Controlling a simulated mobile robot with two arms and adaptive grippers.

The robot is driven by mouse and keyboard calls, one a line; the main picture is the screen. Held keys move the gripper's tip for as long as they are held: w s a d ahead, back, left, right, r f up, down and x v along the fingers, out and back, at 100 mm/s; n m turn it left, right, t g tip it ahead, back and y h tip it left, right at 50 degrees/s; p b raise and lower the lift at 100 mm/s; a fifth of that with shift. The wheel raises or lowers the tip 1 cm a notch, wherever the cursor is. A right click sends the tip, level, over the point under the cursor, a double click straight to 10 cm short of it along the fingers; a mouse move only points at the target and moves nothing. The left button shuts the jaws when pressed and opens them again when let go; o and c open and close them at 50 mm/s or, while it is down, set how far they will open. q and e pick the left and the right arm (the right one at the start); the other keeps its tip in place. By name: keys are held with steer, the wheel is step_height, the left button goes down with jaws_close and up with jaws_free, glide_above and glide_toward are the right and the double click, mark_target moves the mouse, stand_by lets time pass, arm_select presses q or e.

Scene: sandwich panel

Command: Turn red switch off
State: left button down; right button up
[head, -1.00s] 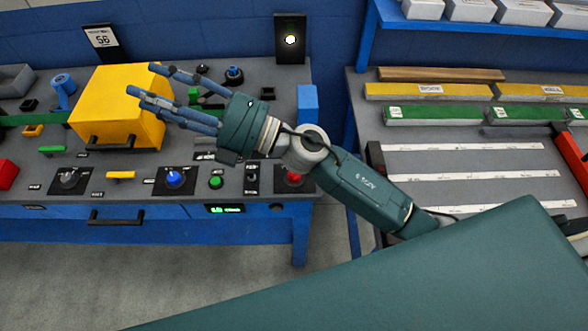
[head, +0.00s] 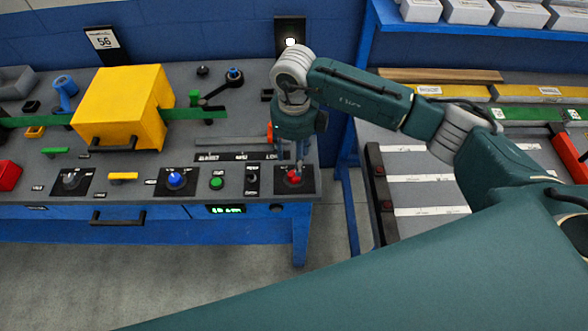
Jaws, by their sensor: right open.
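The red switch (head: 294,176) is a round red knob on a dark square plate at the right front end of the grey panel table. My right gripper (head: 298,165) points down right above it, with its fingertips at or close to the knob. The fingers partly hide the knob's top, and I cannot tell whether they touch it. The right gripper is open. My left gripper is not in view.
A second table with white strips (head: 432,211) is on the right, across a gap.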

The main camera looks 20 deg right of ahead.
mark_target(294, 172)
step_height(294, 172, down, 8)
steer(key=shift+r+p, duration=0.1)
steer(key=shift+p, duration=0.9)
steer(key=shift+c, duration=0.5)
steer(key=c, duration=1)
